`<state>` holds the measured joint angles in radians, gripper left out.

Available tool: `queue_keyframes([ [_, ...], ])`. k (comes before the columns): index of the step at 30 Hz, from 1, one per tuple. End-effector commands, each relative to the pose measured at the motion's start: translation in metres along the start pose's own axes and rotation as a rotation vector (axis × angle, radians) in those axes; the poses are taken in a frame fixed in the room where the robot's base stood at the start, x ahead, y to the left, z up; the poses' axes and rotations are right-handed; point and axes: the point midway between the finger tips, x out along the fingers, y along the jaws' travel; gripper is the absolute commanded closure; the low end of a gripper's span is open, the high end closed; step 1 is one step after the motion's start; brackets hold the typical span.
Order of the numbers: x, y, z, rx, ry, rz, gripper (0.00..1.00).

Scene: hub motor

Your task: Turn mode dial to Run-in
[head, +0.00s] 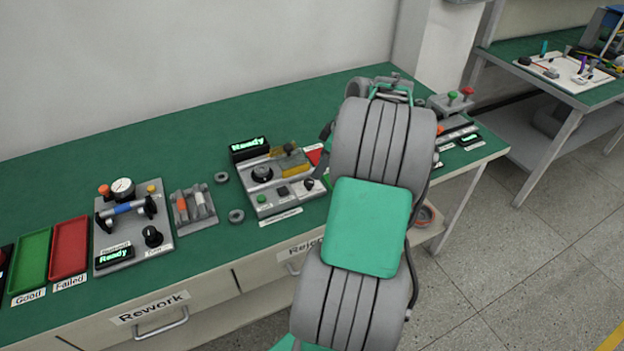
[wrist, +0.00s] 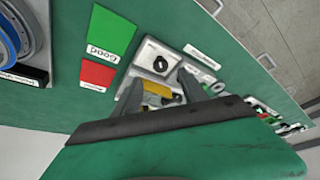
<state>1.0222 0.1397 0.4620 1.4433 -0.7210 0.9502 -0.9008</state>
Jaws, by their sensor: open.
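In the wrist view, my gripper (wrist: 158,86) is open, with its two grey fingers apart over a pale panel. A black dial (wrist: 160,64) sits on that panel beyond the fingertips, and nothing is seen held. A yellow part (wrist: 157,92) shows between the fingers. In the head view, my arm hides the gripper. The middle station (head: 284,213) has a black knob (head: 308,184), a green button (head: 262,198) and a lit "Ready" display (head: 249,148). Labels are too small to tell which dial is the mode dial or where it points.
A gauge station (head: 122,248) with another black knob (head: 152,236) stands left, beside green (head: 31,262) and red (head: 69,249) trays. Loose grey rings (head: 236,216) lie near the middle station. My arm partly hides the right station (head: 455,138). The back of the bench is clear.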

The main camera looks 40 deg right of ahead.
Motion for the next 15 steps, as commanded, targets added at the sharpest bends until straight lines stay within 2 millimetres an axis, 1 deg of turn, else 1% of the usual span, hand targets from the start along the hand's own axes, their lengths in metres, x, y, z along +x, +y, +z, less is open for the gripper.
queue_keyframes([
  [9, 0.057, -0.001, -0.001, 0.002, -0.001, -0.002, 0.50],
  [12, 0.068, -0.001, -0.001, 0.002, -0.001, -0.001, 0.50],
  [15, 0.071, 0.000, -0.001, 0.002, -0.002, 0.002, 0.50],
])
